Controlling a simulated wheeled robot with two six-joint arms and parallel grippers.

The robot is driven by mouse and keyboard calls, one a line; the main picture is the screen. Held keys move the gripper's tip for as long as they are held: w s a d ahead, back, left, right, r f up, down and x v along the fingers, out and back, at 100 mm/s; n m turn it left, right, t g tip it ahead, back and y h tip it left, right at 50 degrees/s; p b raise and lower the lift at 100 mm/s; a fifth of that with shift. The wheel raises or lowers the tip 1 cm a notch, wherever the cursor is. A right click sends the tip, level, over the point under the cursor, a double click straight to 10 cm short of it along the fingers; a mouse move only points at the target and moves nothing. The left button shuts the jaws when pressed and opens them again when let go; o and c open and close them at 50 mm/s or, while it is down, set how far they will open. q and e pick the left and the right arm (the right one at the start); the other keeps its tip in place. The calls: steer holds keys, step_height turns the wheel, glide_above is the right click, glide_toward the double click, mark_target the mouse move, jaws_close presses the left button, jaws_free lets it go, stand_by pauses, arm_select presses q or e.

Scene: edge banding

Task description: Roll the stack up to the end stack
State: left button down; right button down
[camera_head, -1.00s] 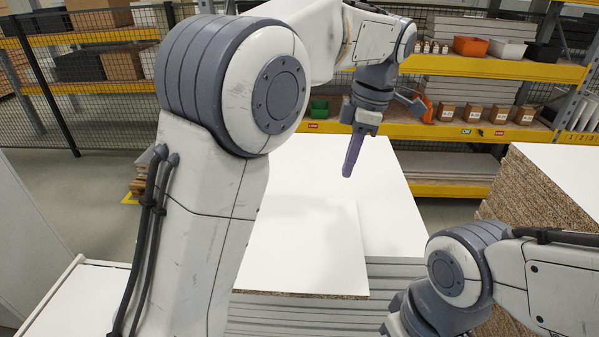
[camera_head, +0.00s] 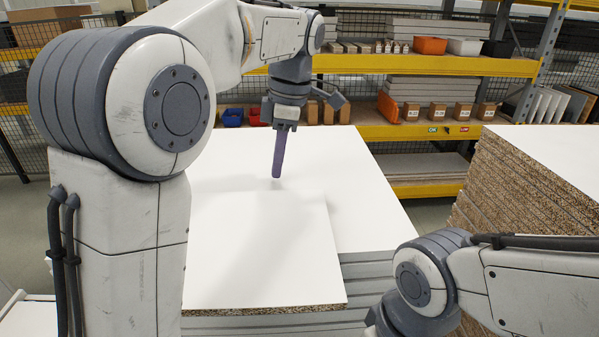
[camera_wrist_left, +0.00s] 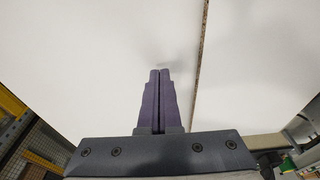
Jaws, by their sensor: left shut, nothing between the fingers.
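A stack of white-topped boards with grey edges (camera_head: 375,262) stands in front of me. One white board with a raw chipboard front edge (camera_head: 265,245) lies on top of it, towards the left. A second stack of boards with raw chipboard edges (camera_head: 530,195) stands at the right. My left gripper (camera_head: 277,176) points down above the white boards. Its purple fingers are shut with nothing between them, as the left wrist view also shows (camera_wrist_left: 157,75). The gap to the surface is hard to judge. My right arm shows at the lower right, but its gripper is out of view.
Yellow shelving (camera_head: 440,66) stands behind, with an orange bin (camera_head: 430,45), several small cardboard boxes (camera_head: 437,111) and stacked boards. Blue bins (camera_head: 232,117) sit further left. A gap lies between the two board stacks.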

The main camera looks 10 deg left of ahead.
mark_target(249, 183)
arm_select(q)
steer(key=a, duration=0.1)
steer(key=s+a+b, duration=0.1)
steer(key=a, duration=0.3)
steer(key=shift+s+f+b, duration=0.15)
steer(key=shift+s+b, duration=0.1)
steer(key=shift+b, duration=0.05)
steer(key=shift+f+b, duration=0.4)
steer(key=shift+b, duration=0.2)
steer(key=shift+s+f, duration=0.1)
steer(key=shift+f, duration=0.2)
steer(key=shift+f, duration=0.1)
